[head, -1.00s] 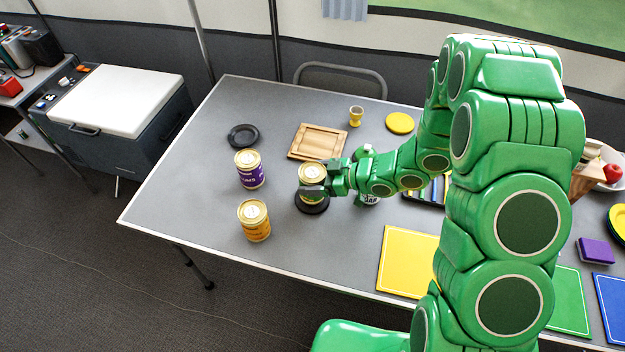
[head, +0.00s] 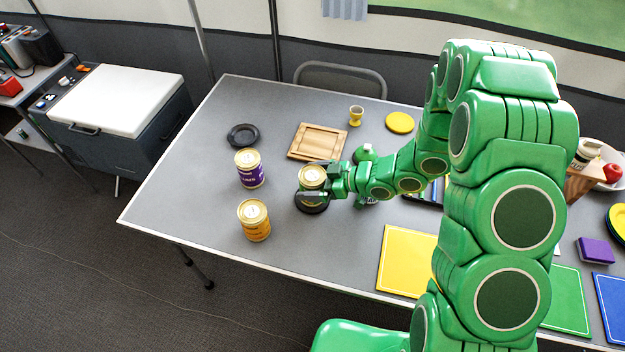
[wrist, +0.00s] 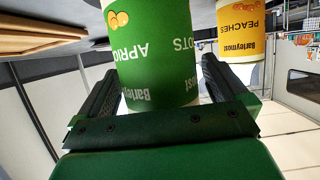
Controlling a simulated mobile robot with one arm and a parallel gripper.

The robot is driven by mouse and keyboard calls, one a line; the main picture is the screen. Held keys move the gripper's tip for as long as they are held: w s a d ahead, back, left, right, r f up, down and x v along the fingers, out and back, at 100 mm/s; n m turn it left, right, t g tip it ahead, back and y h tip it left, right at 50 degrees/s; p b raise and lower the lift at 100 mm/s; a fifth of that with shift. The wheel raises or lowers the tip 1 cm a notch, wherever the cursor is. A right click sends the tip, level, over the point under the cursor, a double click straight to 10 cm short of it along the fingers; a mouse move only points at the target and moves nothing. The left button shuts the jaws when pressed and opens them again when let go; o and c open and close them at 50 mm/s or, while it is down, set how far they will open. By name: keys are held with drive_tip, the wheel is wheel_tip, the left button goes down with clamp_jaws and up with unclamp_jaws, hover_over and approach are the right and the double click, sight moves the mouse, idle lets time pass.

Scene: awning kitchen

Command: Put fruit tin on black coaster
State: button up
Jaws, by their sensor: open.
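A green apricots tin (head: 311,175) with a gold lid stands upright on a round black coaster (head: 312,208). In the wrist view the green tin (wrist: 152,55) shows its apricot label, appearing upside down. My gripper (head: 313,180) is open, with one finger on each side of this tin. In the wrist view the tin sits between the fingers of the gripper (wrist: 158,88), with a visible gap at the right finger. The tin's base is partly hidden. A yellow-orange peaches tin (head: 254,221) and a purple tin (head: 249,170) stand to the left.
A black dish (head: 243,135) and a wooden board (head: 317,142) lie behind the tins on the grey table (head: 185,190). A yellow egg cup (head: 356,115) and yellow plate (head: 400,122) are farther back. A yellow mat (head: 405,262) lies right. The table's left front is clear.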

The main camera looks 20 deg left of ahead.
drive_tip(key=v, duration=1.2)
idle(0.6)
